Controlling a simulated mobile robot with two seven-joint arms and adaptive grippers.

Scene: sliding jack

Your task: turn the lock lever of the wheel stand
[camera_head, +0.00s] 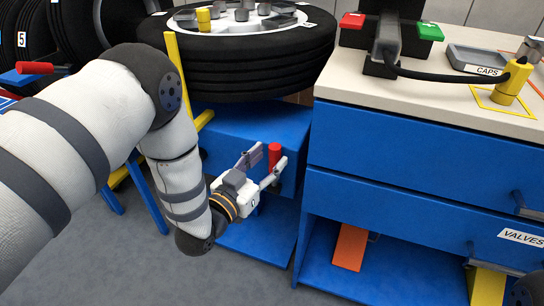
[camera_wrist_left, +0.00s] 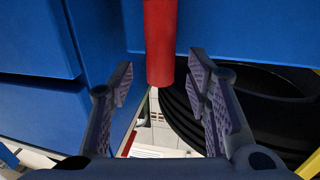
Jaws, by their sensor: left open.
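The red lock lever (camera_head: 274,157) stands out at the front of the blue wheel stand (camera_head: 235,122), below the lying tyre (camera_head: 255,62). My left gripper (camera_head: 264,162) is open at the lever, with one finger to each side of it in the head view. In the left wrist view the red lever (camera_wrist_left: 160,45) comes down from the top, and its end lies between the open fingers of the left gripper (camera_wrist_left: 160,78). I see a gap on both sides there and cannot tell whether either finger touches.
A blue drawer cabinet (camera_head: 420,165) with a pale top stands close on the right. Upright tyres (camera_head: 32,35) and another red handle (camera_head: 35,68) are at the left. A yellow post (camera_head: 172,50) rises behind my left arm. Grey floor is clear in front.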

